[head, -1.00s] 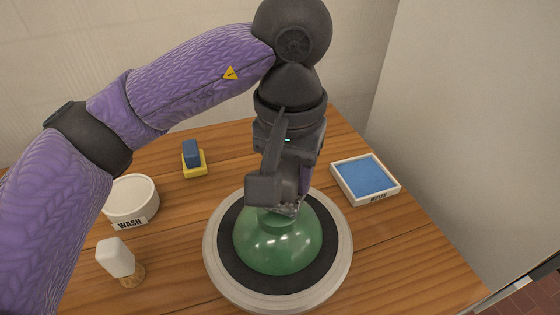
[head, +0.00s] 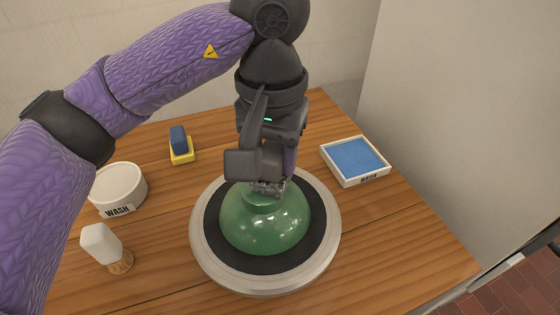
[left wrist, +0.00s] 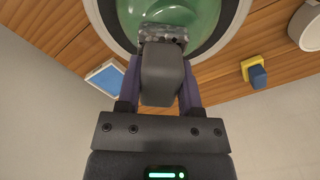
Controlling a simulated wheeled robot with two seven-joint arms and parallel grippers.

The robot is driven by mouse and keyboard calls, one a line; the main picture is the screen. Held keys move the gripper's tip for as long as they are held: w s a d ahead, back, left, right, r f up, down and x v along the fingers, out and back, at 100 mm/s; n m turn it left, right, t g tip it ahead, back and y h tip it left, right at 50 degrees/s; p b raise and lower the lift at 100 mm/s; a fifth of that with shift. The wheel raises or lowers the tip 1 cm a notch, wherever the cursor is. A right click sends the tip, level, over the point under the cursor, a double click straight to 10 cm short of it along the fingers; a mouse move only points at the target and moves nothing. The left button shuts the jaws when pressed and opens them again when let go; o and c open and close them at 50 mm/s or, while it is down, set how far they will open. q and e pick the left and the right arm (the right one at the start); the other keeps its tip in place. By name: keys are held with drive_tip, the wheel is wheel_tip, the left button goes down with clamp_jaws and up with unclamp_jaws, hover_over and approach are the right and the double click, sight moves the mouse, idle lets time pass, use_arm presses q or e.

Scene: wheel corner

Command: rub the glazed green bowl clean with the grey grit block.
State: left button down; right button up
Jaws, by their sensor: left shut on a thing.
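The glazed green bowl (head: 265,228) sits upside down on a round wheel with a black top and pale rim (head: 330,240). My left gripper (head: 268,186) points down over the bowl's top and is shut on the grey grit block (left wrist: 163,34). In the left wrist view the block is speckled grey and lies across the fingertips, against or just above the green bowl (left wrist: 200,20). In the head view the fingers mostly hide the block, and I cannot tell for sure whether it touches the glaze. My right gripper is in neither view.
A blue block on a yellow base (head: 180,146) is behind. A WATER tray (head: 355,160) stands at right. The wooden table (head: 400,245) is clear at front right.

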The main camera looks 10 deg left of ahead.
use_arm(q)
drive_tip(key=shift+w+a+r, duration=0.15)
drive_tip(key=shift+w+a, duration=0.15)
drive_tip(key=shift+s+d, duration=0.2)
drive_tip(key=shift+s, duration=0.8)
drive_tip(key=shift+w, duration=0.15)
drive_tip(key=shift+w+f+b, duration=0.3)
drive_tip(key=shift+w+b, duration=0.05)
drive_tip(key=shift+w, duration=0.3)
drive_tip(key=shift+s, duration=0.15)
